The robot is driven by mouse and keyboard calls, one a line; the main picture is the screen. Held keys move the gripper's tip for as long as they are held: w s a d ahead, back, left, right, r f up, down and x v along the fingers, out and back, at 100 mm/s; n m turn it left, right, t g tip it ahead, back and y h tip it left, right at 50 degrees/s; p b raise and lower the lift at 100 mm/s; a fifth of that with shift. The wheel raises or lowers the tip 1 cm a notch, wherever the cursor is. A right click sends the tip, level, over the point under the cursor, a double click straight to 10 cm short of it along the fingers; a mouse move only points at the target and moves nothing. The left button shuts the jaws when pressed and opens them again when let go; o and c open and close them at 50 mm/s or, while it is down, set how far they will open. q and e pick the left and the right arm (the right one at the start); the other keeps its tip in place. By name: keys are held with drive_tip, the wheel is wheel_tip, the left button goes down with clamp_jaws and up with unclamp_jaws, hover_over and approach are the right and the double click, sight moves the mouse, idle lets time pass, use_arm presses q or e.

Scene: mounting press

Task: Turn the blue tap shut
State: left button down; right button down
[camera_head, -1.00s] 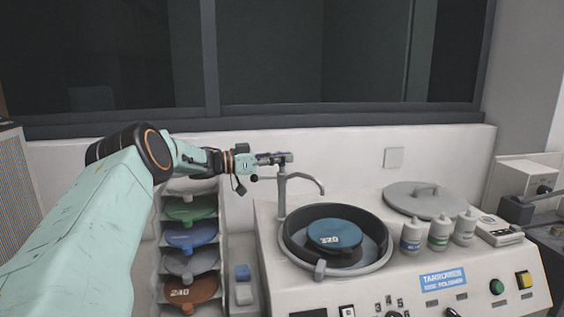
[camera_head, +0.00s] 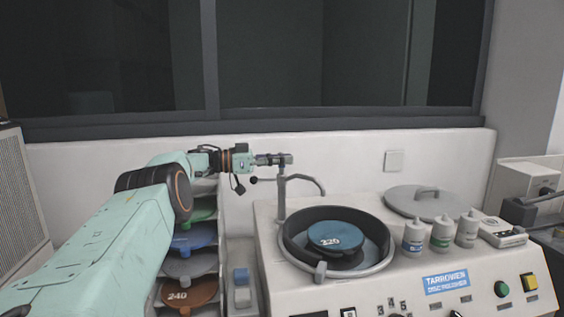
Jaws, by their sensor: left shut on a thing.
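The tap (camera_head: 282,203) is a grey upright pipe with a spout curving to the right, at the left rim of the polisher's bowl. My left gripper (camera_head: 277,159) reaches in level from the left at the top of the tap. It is shut on the tap's handle there, which the fingers mostly hide. I cannot make out its blue colour now. A thin dark stem with a ball end sticks out left from the tap below the gripper. My right gripper is not in view.
The polisher's bowl (camera_head: 288,248) holds a blue 320 disc (camera_head: 336,238). A round grey lid (camera_head: 408,203) and several bottles (camera_head: 414,238) stand to the right. A rack of coloured discs (camera_head: 190,291) stands below my left arm. The white wall is close behind.

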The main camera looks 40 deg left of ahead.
use_arm(q)
drive_tip(key=shift+r, duration=0.2)
drive_tip(key=c, duration=1.4)
unclamp_jaws()
drive_tip(key=shift+f, duration=0.15)
